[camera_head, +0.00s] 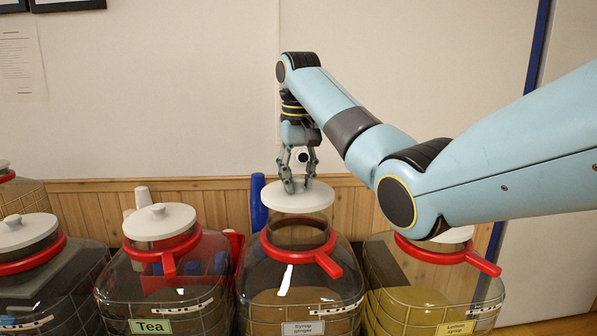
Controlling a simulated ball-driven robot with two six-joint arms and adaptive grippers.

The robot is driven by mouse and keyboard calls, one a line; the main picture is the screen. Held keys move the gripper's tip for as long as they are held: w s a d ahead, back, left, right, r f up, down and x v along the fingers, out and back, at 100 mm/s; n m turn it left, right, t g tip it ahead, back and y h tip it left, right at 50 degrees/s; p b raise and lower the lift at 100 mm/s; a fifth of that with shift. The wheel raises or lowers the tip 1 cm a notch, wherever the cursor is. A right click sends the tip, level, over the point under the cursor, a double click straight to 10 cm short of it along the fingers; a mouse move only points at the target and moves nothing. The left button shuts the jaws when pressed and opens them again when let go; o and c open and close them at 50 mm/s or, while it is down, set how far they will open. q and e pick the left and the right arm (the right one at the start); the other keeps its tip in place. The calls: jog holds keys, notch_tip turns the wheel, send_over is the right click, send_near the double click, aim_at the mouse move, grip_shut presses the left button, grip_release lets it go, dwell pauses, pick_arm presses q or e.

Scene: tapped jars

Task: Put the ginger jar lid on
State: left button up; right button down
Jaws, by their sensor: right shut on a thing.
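The ginger jar (300,283) is a clear glass jar with a red collar and handle and a "Syrup ginger" label, standing at the middle front. My right gripper (298,186) points down and is shut on the knob of the round white lid (297,200), hiding the knob. The lid is level over the jar's mouth. It is higher above its red collar than the lid of the tea jar is, with the clear neck showing beneath. I cannot tell whether it touches the rim. My left gripper is out of view.
The tea jar (160,285) with its white lid stands to the left, another lidded jar (35,285) at far left. The lemon syrup jar (430,290) stands to the right, its top partly behind my right arm. A blue bottle (258,205) stands behind.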

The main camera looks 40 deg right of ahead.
aim_at(299, 191)
jog(key=shift+s+f, duration=0.25)
jog(key=shift+f, duration=0.05)
jog(key=shift+w+f, duration=0.25)
jog(key=shift+f, duration=1)
jog(key=shift+s+f, duration=0.2)
jog(key=shift+f, duration=0.3)
jog(key=shift+w+f, duration=0.1)
jog(key=shift+f, duration=0.05)
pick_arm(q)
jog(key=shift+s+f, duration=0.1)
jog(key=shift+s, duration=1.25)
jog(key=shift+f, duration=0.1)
pick_arm(e)
jog(key=shift+f, duration=0.9)
